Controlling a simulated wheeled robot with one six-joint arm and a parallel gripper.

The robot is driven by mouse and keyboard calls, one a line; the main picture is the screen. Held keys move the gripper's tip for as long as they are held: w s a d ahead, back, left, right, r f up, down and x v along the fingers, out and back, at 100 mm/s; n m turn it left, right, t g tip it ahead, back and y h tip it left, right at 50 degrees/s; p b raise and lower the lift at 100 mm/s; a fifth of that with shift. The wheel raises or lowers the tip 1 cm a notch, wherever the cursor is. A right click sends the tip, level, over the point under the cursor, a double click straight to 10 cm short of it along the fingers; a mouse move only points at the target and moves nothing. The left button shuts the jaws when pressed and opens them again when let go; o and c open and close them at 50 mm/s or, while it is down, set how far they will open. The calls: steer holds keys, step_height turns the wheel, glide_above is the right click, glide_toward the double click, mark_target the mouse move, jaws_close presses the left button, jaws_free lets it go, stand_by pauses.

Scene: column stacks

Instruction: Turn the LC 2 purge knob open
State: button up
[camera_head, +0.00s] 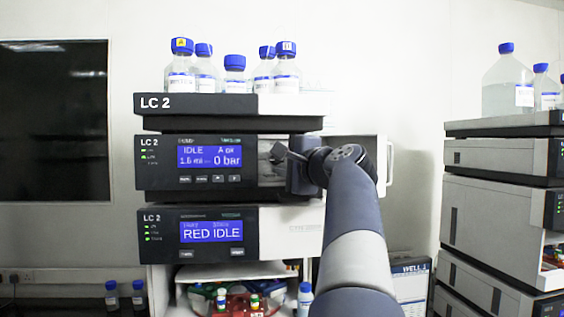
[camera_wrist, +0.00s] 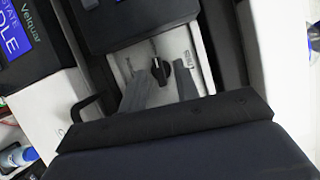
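The LC 2 pump module (camera_head: 155,181) has a blue display reading IDLE and 0 bar. In the wrist view, the black purge knob (camera_wrist: 160,70) sits on a pale recessed panel (camera_wrist: 122,66), its pointer bar running roughly up and down in the picture. My gripper (camera_wrist: 162,82) has its two grey fingers apart, one on either side of the knob; I cannot tell whether they touch it. In the head view my gripper (camera_head: 278,153) is at the right part of the pump module's front, and I cannot make out the knob there.
Blue-capped bottles (camera_head: 235,76) stand in the tray on top. A lower module (camera_head: 160,245) reads RED IDLE. An open pale door (camera_head: 387,165) with a handle is at the right of the pump module. Another stack (camera_head: 485,205) stands further right, with a gap between.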

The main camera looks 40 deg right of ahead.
steer(key=s+a+b, duration=0.1)
steer(key=s+b, duration=0.2)
steer(key=s, duration=0.7)
steer(key=shift+s+a+f, duration=0.15)
steer(key=shift+s+a, duration=0.15)
steer(key=shift+a, duration=0.05)
steer(key=w+p, duration=0.1)
steer(key=w, duration=0.2)
steer(key=w+d+p, duration=0.1)
steer(key=w, duration=0.3)
steer(key=w+p, duration=0.1)
steer(key=w, duration=0.2)
steer(key=shift+w+d, duration=0.35)
steer(key=shift+w, duration=0.05)
steer(key=shift+s, duration=0.1)
